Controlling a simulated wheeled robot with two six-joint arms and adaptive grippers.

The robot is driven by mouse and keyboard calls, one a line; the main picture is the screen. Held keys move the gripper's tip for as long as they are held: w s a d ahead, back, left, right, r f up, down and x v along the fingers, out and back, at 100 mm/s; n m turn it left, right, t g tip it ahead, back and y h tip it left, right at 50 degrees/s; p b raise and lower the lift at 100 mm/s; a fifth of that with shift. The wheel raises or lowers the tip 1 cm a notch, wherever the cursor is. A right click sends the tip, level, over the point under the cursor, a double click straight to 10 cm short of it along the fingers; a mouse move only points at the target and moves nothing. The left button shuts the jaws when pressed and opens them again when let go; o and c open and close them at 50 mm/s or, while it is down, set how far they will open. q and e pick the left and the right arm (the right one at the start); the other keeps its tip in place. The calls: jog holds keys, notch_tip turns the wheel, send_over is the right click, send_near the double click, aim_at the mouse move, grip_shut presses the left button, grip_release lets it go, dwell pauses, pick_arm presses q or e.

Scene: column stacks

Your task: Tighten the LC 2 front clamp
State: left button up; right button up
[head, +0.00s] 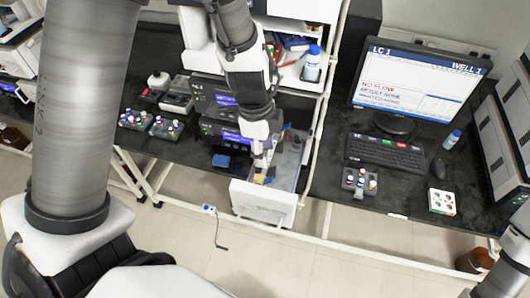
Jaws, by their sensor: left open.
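My left gripper (260,160) is open and points down over a pulled-out white drawer or tray (262,204) at the front of the middle instrument stack (212,108). A small yellowish piece shows at its fingertips; I cannot tell whether it is part of the gripper or of the drawer. My left arm covers much of this stack. I cannot make out the LC 2 front clamp; it is hidden or too small to tell. The monitor (415,85) reads LC 1, WELL 1 and NO FLOW. My right gripper is out of view.
Left of the stack, several small trays of capped vials (166,127) stand on the black bench. A blue-capped bottle (312,64) stands on a shelf. A keyboard (385,153), mouse (437,168) and white box (441,201) lie on the right bench. White frame posts stand between the benches.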

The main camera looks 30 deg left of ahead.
aim_at(271, 178)
pick_arm(q)
jog(key=f+h, duration=0.1)
jog(key=a+f+h, duration=0.1)
jog(key=f+h, duration=0.1)
jog(key=shift+s+a+f+t, duration=0.2)
jog(key=shift+a+f+t, duration=0.05)
jog(key=shift+a+t, duration=0.1)
jog(key=shift+f, duration=0.2)
jog(key=shift+d+f, duration=0.15)
jog(key=shift+d, duration=0.05)
jog(key=shift+d+f, duration=0.65)
jog(key=shift+f, duration=0.05)
jog(key=b+x, duration=0.4)
jog(key=x, duration=0.1)
jog(key=shift+a+f, duration=0.1)
jog(key=shift+a, duration=0.25)
jog(key=shift+w+d+f, duration=0.1)
jog(key=shift+w+f, duration=0.05)
jog(key=shift+d, duration=0.15)
